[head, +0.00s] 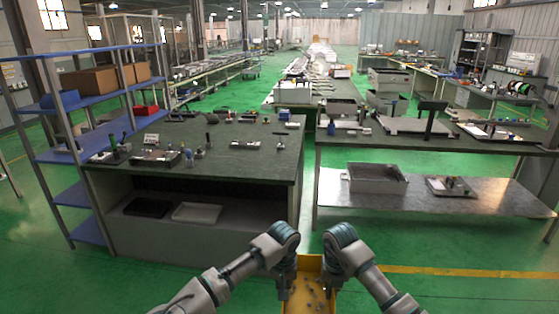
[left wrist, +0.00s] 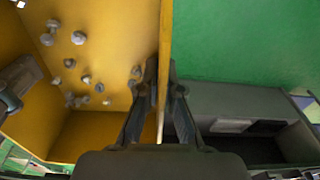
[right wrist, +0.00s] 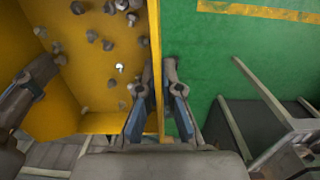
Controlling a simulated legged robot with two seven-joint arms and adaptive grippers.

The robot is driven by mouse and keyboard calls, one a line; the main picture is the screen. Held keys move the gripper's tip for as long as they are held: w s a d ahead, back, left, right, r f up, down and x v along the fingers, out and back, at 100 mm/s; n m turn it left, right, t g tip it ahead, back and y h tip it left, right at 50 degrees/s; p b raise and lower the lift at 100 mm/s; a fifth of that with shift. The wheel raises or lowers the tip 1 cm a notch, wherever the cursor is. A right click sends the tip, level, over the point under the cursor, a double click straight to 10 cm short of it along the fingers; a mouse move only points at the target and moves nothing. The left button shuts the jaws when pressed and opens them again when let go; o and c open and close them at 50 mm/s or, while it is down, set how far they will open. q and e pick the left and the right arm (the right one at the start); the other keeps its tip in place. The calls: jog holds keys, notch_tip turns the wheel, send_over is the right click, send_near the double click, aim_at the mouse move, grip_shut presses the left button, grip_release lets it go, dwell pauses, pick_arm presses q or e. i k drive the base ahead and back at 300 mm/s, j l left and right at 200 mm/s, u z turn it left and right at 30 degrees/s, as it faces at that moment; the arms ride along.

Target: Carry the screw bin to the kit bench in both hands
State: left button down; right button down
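The yellow screw bin (head: 308,290) is low in front of me at the bottom of the head view, between my two arms. Several grey screws lie loose on its floor, also seen in the left wrist view (left wrist: 105,30) and the right wrist view (right wrist: 100,20). My left gripper (left wrist: 163,78) has one finger on each side of a bin wall and is shut on it. My right gripper (right wrist: 158,75) is shut on another bin wall in the same way. In the head view the fingertips are hidden. Which bench is the kit bench is not marked.
A dark-topped bench (head: 230,160) with tools stands ahead left. Another bench (head: 400,147) with trays and a lower metal shelf stands ahead right. A narrow green-floored gap separates them. A blue shelf rack (head: 95,102) stands at far left. A yellow floor line (head: 470,272) runs right.

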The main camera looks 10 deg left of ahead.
aim_at(254, 166)
jog(key=i+j+u, duration=0.1)
jog(key=i+u, duration=0.3)
jog(key=i, duration=0.2)
jog(key=i+l+u, duration=0.1)
jog(key=i+u, duration=0.25)
jog(key=i, duration=0.25)
jog(key=i+j, duration=0.1)
jog(key=i, duration=0.35)
jog(key=i+j+z, duration=0.1)
jog(key=i, duration=0.35)
jog(key=i+j, duration=0.15)
jog(key=i, duration=0.25)
jog(key=i+j+z, duration=0.15)
jog(key=i+z, duration=0.25)
jog(key=i+j+z, duration=0.4)
jog(key=i+l, duration=0.05)
jog(key=l, duration=0.05)
